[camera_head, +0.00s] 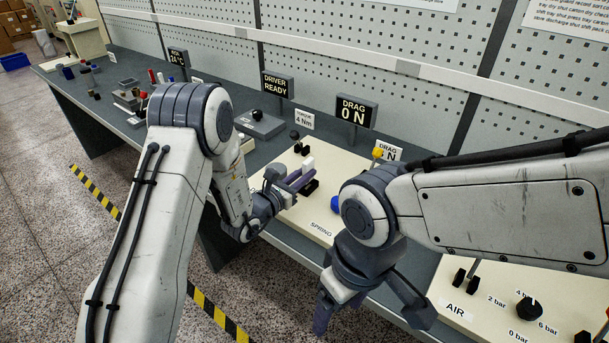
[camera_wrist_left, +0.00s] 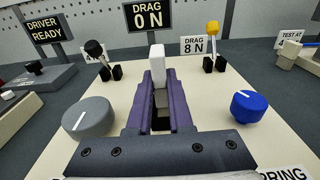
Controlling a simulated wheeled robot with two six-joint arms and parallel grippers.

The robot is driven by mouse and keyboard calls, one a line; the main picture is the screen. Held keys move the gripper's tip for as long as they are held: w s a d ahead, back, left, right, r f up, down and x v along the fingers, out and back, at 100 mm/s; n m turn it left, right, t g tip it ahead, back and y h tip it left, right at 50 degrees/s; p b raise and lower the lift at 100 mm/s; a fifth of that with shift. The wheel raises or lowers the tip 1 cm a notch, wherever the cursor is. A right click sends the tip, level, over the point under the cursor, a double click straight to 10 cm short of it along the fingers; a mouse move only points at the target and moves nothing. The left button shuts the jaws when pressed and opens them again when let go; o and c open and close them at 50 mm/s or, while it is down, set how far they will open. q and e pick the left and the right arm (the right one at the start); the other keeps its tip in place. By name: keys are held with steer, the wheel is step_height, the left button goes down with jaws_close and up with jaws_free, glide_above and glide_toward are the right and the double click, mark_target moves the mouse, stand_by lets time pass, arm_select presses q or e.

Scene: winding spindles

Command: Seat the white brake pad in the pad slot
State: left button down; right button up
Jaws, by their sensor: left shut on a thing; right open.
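The white brake pad (camera_head: 308,164) is upright between the fingertips of my left gripper (camera_head: 299,181), over the cream panel (camera_head: 310,213). In the left wrist view the pad (camera_wrist_left: 157,62) stands out beyond the ends of the purple fingers (camera_wrist_left: 158,92), which are shut on it. A dark part shows between the fingers lower down, but I cannot tell whether it is the pad slot. The pad's lower end is hidden. My right gripper (camera_head: 374,308) is open and empty, in front of the bench edge.
On the panel stand a black-knobbed lever (camera_wrist_left: 94,49), a yellow-knobbed lever (camera_wrist_left: 212,30), a grey dial (camera_wrist_left: 88,118) and a blue dial (camera_wrist_left: 248,106). A display (camera_head: 354,112) behind reads DRAG 0 N; a card (camera_wrist_left: 194,45) reads DRAG 8 N. An AIR panel (camera_head: 488,285) lies right.

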mark_target(283, 212)
arm_select(q)
steer(key=shift+f, duration=0.15)
steer(key=shift+f+b, duration=0.3)
steer(key=shift+b, duration=0.2)
steer(key=shift+f+b, duration=1.3)
steer(key=shift+b, duration=0.05)
steer(key=c, duration=0.7)
jaws_free()
steer(key=shift+c, duration=0.2)
steer(key=b+v, duration=0.1)
steer(key=v, duration=0.8)
steer(key=shift+a+b, duration=0.1)
steer(key=shift+b, duration=0.25)
steer(key=shift+s+a+r, duration=0.2)
steer(key=shift+s+a, duration=0.15)
steer(key=shift+s, duration=0.25)
